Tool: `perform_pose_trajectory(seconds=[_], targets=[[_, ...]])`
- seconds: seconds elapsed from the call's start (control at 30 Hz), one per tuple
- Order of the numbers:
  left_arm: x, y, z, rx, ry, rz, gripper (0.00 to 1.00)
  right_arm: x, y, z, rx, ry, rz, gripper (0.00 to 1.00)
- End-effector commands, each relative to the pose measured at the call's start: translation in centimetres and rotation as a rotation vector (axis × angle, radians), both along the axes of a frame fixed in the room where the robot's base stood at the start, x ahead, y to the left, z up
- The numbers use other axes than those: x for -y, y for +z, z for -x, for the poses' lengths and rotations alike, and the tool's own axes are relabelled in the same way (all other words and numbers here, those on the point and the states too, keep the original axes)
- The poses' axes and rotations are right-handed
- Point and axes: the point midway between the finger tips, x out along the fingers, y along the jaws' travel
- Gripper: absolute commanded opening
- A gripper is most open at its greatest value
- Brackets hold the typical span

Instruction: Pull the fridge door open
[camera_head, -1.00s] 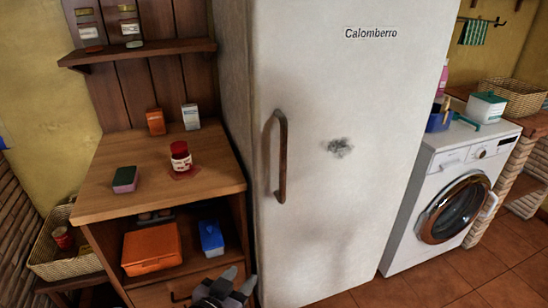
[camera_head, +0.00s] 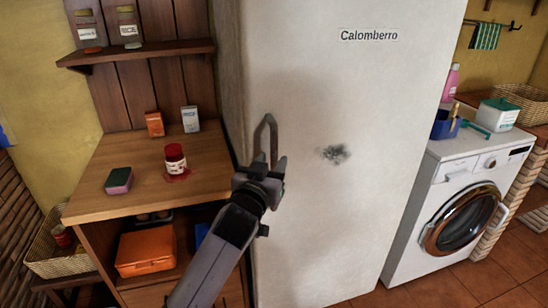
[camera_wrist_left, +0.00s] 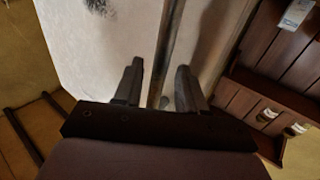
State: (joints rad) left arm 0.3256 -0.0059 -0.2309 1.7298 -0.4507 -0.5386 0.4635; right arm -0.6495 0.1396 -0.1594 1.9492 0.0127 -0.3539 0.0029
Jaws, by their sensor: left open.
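The white fridge (camera_head: 350,200) stands upright in the middle of the head view, and its door looks shut. Its curved door handle (camera_head: 266,127) is on the left side of the door, with its lower part hidden behind my gripper. My left gripper (camera_head: 270,160) is at the handle, fingers pointing up along it. In the left wrist view the fingers of the gripper (camera_wrist_left: 158,70) are open, and the handle (camera_wrist_left: 167,42) runs between them with a gap to each side. My right gripper is not in view.
A wooden cabinet (camera_head: 130,187) left of the fridge holds a red-lidded jar (camera_head: 175,160), a sponge (camera_head: 118,181) and two small boxes. An orange box (camera_head: 146,252) is on its lower shelf. A washing machine (camera_head: 445,208) stands right of the fridge. Tiled floor before it is clear.

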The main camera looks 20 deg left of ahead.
Motion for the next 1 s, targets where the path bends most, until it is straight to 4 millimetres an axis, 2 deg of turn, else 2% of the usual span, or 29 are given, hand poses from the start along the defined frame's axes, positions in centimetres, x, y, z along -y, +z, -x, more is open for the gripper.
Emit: perform_pose_trajectory(seconds=[0.23,0.63,0.7,0.77,1.0], targets=[[-0.1,0.0,-2.1,0.0,0.001,-0.001,0.41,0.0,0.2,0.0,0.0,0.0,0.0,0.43],[0.0,0.0,-2.6,0.0,0.0,0.0,0.41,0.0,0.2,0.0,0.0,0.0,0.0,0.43],[0.0,0.0,-2.6,0.0,0.0,0.0,0.18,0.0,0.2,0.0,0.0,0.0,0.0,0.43],[0.0,0.0,-2.5,0.0,0.0,0.0,0.0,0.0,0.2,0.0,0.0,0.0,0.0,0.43],[0.0,0.0,-2.6,0.0,0.0,0.0,0.0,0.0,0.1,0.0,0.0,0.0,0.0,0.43]])
